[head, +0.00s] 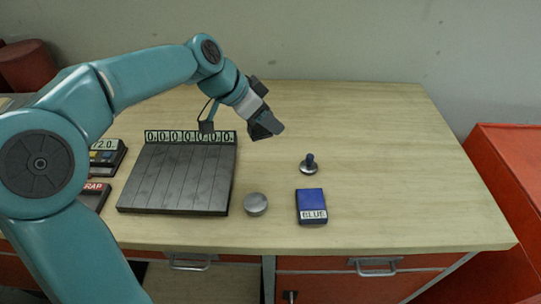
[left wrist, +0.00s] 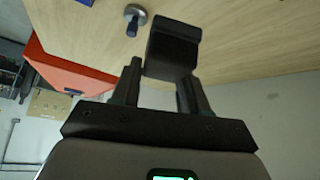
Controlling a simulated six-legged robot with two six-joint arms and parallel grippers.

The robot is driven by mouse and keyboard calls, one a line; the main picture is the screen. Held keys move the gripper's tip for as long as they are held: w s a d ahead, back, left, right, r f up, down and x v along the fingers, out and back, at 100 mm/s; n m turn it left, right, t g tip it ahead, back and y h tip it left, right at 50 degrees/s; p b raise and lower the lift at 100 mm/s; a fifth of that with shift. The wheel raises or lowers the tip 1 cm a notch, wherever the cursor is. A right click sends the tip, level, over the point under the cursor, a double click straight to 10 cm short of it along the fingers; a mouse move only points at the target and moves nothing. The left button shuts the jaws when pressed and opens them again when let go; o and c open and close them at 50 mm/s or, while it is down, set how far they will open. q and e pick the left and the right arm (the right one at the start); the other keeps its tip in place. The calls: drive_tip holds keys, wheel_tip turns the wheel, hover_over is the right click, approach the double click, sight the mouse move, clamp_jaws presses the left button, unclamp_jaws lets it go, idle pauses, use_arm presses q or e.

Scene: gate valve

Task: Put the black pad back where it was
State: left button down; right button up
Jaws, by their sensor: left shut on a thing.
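My left gripper (head: 256,118) is above the table, to the right of the grey slatted board's number row. It is shut on the black pad (left wrist: 172,45), a dark block that shows between and beyond the fingers (left wrist: 160,72) in the left wrist view. In the head view the pad (head: 268,126) is a small dark shape at the gripper's tip, clear of other objects. A blue pad (head: 311,202) labelled BLUE lies on the table to the lower right. My right gripper is not in view.
The grey board (head: 178,180) with a row of zeros lies left of the gripper. A round metal knob (head: 256,204) and a dark-handled stamp-like piece (head: 309,164) stand near the blue pad. Boxes (head: 107,157) sit at the left. The table's right side is clear.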

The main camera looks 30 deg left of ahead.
use_arm(q)
drive_tip(key=f, duration=0.6)
drive_tip(key=shift+s+a, duration=0.15)
drive_tip(key=shift+s, duration=0.05)
drive_tip(key=shift+w+f+b, duration=0.2)
drive_tip(key=shift+f+b, duration=0.1)
drive_tip(key=shift+f, duration=2.2)
drive_tip(key=shift+s+f+b, duration=0.1)
drive_tip(key=shift+f+b, duration=0.1)
drive_tip(key=shift+b, duration=0.1)
drive_tip(key=c, duration=0.6)
unclamp_jaws()
drive_tip(key=shift+o, duration=0.2)
drive_tip(key=shift+r, duration=0.1)
